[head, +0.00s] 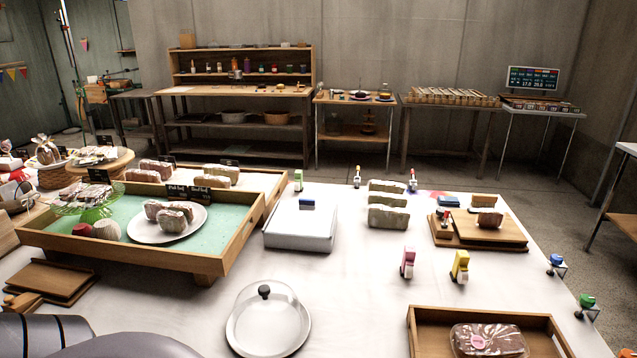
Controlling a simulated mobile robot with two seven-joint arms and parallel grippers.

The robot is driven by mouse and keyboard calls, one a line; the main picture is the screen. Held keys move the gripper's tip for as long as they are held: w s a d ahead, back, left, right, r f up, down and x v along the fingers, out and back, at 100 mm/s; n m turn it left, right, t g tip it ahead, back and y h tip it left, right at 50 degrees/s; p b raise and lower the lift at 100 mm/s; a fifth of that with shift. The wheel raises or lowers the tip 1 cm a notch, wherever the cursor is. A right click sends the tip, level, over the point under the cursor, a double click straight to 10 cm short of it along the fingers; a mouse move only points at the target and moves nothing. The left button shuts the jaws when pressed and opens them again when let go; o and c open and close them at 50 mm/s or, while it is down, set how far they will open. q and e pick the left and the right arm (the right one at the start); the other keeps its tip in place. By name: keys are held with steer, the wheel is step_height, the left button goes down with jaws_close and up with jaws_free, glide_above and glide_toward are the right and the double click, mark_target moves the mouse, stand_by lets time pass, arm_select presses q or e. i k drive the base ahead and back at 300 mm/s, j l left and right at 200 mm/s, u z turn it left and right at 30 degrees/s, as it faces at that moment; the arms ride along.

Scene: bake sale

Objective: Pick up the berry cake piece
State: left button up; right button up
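I cannot tell for sure which thing is the berry cake piece. A pink-brown wrapped loaf with a round pink label (487,338) lies in a wooden tray (420,328) at the bottom right. A small brown cake piece (490,219) sits on a wooden board (508,236) at the right. Several brown and pink loaf pieces (170,215) lie on a white plate (190,235) inside the green-lined display tray at the left. Grey parts of my own body show at the bottom left. Neither of my grippers is in view.
A glass-domed dish (267,322) stands at the front middle. A white box (301,226) and several pale wrapped loaves (388,216) stand behind it. Small pink (408,262) and yellow (459,266) figures stand on the right. The white table (345,285) is clear around the centre.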

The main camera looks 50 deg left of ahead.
mark_target(150, 207)
steer(key=u, duration=2.4)
